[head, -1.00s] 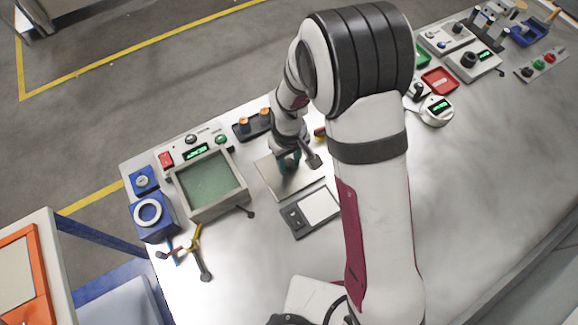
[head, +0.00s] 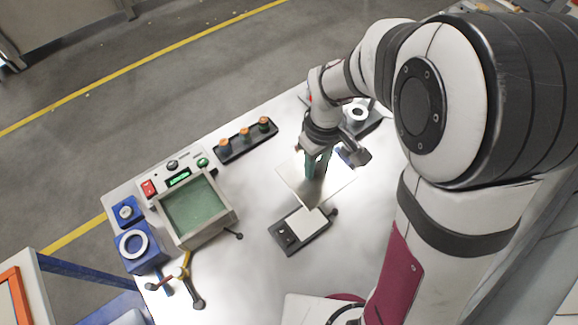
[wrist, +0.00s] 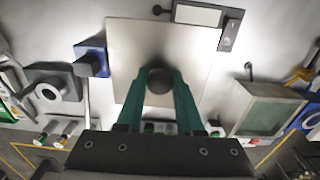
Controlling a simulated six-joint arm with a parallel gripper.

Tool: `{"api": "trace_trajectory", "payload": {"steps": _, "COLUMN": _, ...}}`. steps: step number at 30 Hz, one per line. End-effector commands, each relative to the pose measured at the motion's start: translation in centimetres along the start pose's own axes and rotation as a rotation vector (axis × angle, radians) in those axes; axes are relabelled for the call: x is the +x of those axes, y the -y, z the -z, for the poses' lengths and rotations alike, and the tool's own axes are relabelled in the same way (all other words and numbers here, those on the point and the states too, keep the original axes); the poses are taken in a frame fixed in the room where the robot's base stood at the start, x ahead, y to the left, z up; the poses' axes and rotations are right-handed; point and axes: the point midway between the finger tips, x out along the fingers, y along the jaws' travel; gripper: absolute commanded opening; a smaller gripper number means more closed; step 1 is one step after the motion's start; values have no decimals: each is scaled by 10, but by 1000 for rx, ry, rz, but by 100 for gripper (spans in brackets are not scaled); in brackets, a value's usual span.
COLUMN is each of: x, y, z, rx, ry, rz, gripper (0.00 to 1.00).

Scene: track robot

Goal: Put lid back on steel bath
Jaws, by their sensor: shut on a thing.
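The lid is a flat square metal plate (head: 289,179) with a dark round knob (wrist: 160,80). My gripper (wrist: 159,84) has its teal fingers shut on the knob, with the plate level beneath them. In the head view my gripper (head: 317,172) is right of the steel bath and the plate partly overlaps the scale. I cannot tell how high the plate is above the bench. The steel bath (head: 227,191) is an open square metal box with a green inside; it also shows in the wrist view (wrist: 237,108), to the right of the lid.
A dark scale (head: 290,239) stands in front of the lid. A rack with orange-topped items (head: 245,140) stands behind. Blue units (head: 138,244) and a yellow-handled valve (head: 185,268) are left and front of the bath. A blue block (wrist: 90,58) is close beside the lid.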

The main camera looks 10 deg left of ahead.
Motion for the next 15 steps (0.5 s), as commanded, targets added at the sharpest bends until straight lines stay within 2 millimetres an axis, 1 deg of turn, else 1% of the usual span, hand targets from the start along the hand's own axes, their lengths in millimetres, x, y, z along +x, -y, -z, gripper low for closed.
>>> {"api": "trace_trajectory", "payload": {"steps": 1, "x": -5, "y": -6, "z": -5, "rx": 3, "ry": -2, "rz": -2, "gripper": 0}}
{"api": "trace_trajectory", "payload": {"steps": 4, "x": -11, "y": -10, "z": -8, "rx": -1, "ry": -1, "rz": -2, "gripper": 0}}
{"api": "trace_trajectory", "payload": {"steps": 5, "x": -12, "y": -9, "z": -6, "rx": -3, "ry": -1, "rz": -1, "gripper": 0}}
{"api": "trace_trajectory", "payload": {"steps": 8, "x": -16, "y": 7, "z": 12, "rx": -10, "ry": -1, "rz": -1, "gripper": 0}}
{"api": "trace_trajectory", "payload": {"steps": 11, "x": -22, "y": 40, "z": 42, "rx": -16, "ry": 0, "rz": -2, "gripper": 0}}
{"api": "trace_trajectory", "payload": {"steps": 12, "x": -24, "y": 56, "z": 53, "rx": -17, "ry": 0, "rz": -2, "gripper": 0}}
{"api": "trace_trajectory", "payload": {"steps": 14, "x": -28, "y": 83, "z": 70, "rx": -17, "ry": -1, "rz": -2, "gripper": 0}}
{"api": "trace_trajectory", "payload": {"steps": 15, "x": -31, "y": 104, "z": 81, "rx": -17, "ry": -1, "rz": -2, "gripper": 0}}
